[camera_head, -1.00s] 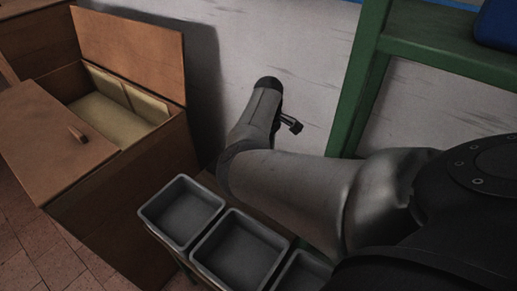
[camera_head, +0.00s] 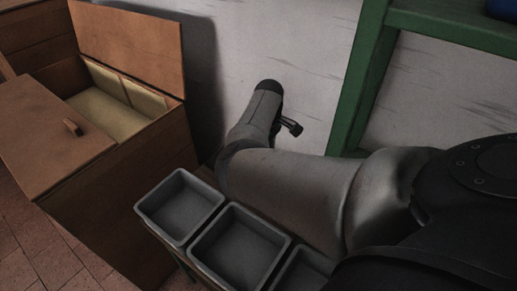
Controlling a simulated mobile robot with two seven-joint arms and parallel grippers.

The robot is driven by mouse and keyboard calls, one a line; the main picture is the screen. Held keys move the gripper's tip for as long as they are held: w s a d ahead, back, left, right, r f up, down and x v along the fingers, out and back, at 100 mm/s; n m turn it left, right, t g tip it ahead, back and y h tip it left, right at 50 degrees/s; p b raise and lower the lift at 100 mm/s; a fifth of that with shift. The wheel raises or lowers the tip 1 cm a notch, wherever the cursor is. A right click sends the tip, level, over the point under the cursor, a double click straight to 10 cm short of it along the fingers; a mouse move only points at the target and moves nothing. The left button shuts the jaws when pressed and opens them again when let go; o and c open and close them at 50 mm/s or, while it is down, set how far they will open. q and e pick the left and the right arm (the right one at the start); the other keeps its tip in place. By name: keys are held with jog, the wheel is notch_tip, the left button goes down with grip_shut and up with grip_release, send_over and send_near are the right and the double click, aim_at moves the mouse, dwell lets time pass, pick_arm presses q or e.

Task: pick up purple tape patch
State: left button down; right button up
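No purple tape patch shows in the head view. My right arm comes in from the right and bends at the elbow, its forearm pointing up and away. A small dark part, which looks like a piece of my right gripper (camera_head: 291,127), shows beside the forearm. The rest of it is hidden behind the arm, so its opening cannot be seen. My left gripper is not in view.
Grey open bins (camera_head: 180,207) stand in a row below my arm and look empty. A wooden chest (camera_head: 105,225) with a raised lid and pale compartments stands at left. A green frame (camera_head: 362,75) stands at right before a grey wall (camera_head: 300,50).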

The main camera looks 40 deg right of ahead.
grip_shut()
dwell(0.4)
jog(key=shift+r, duration=0.1)
